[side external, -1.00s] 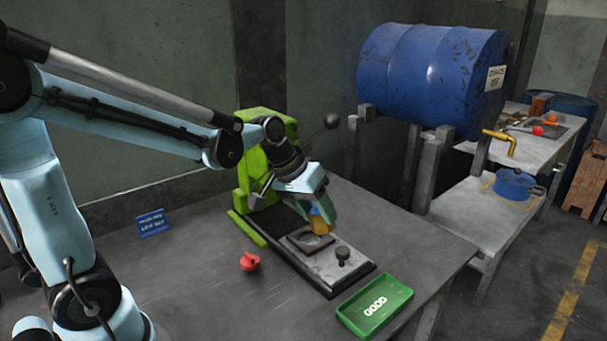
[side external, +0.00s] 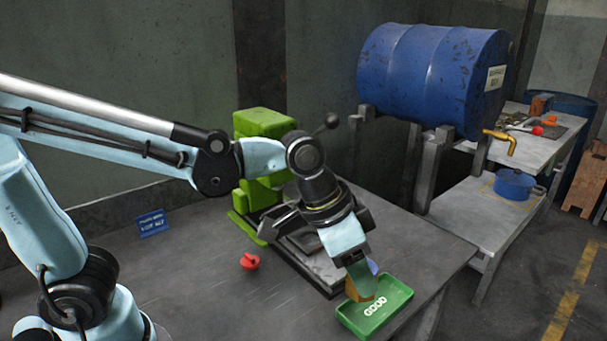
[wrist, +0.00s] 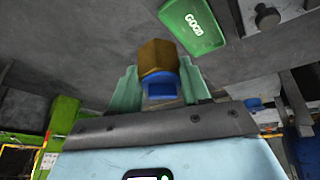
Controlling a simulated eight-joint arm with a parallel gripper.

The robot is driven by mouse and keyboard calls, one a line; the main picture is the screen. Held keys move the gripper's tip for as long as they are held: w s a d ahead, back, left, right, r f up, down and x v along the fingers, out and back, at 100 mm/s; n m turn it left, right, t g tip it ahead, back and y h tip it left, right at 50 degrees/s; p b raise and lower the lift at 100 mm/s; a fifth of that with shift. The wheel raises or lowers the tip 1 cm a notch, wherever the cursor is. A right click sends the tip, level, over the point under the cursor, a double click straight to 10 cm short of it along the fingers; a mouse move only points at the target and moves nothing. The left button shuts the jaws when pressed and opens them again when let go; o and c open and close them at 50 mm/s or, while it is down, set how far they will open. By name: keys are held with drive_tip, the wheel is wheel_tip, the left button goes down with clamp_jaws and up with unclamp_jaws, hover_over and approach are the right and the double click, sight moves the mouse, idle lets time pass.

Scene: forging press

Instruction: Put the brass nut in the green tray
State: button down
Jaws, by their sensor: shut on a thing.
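The brass nut (side external: 361,289) is held between the fingers of my gripper (side external: 361,270), at the left edge of the green tray in the side view. It also shows in the wrist view (wrist: 155,57), with the gripper fingers (wrist: 161,84) on either side and a blue part below it. The green tray (side external: 392,310), marked GOOD, sits on the bench at the front right. It shows at the top of the wrist view (wrist: 208,36). I cannot tell the exact height of the nut above the tray.
The green press (side external: 262,122) stands behind my arm, its base partly hidden. A red knob-like thing (side external: 250,261) and a blue sign (side external: 151,222) are on the bench to the left. A blue drum (side external: 432,75) lies on a stand at the back right.

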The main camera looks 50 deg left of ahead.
drive_tip(key=s+d+m, duration=0.4)
drive_tip(key=d, duration=0.1)
hover_over(370, 318)
drive_tip(key=s+a, duration=0.1)
drive_tip(key=a, duration=0.1)
drive_tip(key=shift+m+g, duration=0.3)
drive_tip(key=shift+g, duration=0.1)
drive_tip(key=f, duration=0.7)
drive_tip(key=shift+s+d+f, duration=0.2)
drive_tip(key=shift+d+f, duration=0.05)
drive_tip(key=shift+f, duration=2.1)
drive_tip(key=shift+f, duration=0.15)
drive_tip(key=c, duration=0.5)
unclamp_jaws()
